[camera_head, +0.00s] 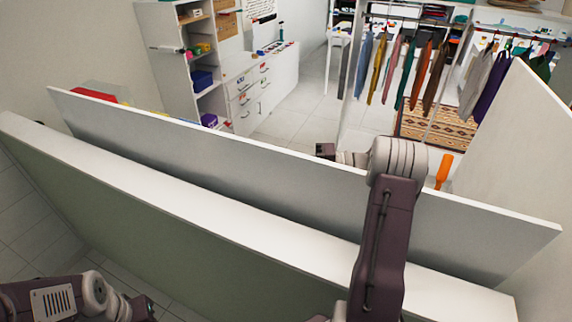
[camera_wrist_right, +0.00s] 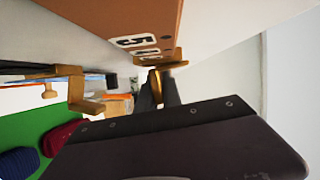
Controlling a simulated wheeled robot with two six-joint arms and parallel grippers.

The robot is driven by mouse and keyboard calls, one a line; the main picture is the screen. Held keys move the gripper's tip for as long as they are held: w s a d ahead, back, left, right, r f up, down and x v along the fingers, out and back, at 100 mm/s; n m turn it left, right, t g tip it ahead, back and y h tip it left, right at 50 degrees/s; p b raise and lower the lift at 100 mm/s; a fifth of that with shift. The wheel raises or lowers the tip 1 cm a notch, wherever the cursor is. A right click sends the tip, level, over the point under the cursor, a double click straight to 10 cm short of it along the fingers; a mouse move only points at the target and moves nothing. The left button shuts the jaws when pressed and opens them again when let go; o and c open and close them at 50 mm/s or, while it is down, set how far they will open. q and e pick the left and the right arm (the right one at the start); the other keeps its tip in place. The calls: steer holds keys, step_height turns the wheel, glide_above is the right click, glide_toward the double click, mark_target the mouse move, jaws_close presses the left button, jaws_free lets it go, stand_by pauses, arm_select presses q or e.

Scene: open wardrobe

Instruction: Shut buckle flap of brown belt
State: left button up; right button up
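In the right wrist view a brown strap-like piece (camera_wrist_right: 140,20), which looks like the belt, comes in from the top and bears a white label with dark digits. A brass part (camera_wrist_right: 163,68) sits at its lower end, and a separate brass hooked piece (camera_wrist_right: 75,88) is to the left. Which of these is the buckle flap I cannot tell. My right gripper (camera_head: 325,151) is beyond the white panel; in its wrist view its dark body fills the lower right, with the narrow tip close to the brass part. Contact is unclear. My left gripper (camera_head: 145,308) is low at the left, away from the belt.
A long white panel (camera_head: 250,160) crosses the head view, and my right arm reaches over it. An orange object (camera_head: 443,171) shows behind it at right. Hanging clothes (camera_head: 425,70), shelves (camera_head: 195,60) and a white drawer unit (camera_head: 255,90) stand farther back, with open floor between.

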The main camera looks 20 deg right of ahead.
steer(key=o, duration=0.4)
steer(key=shift+c, duration=0.2)
steer(key=shift+d, duration=0.1)
steer(key=v, duration=0.9)
steer(key=shift+s, duration=0.1)
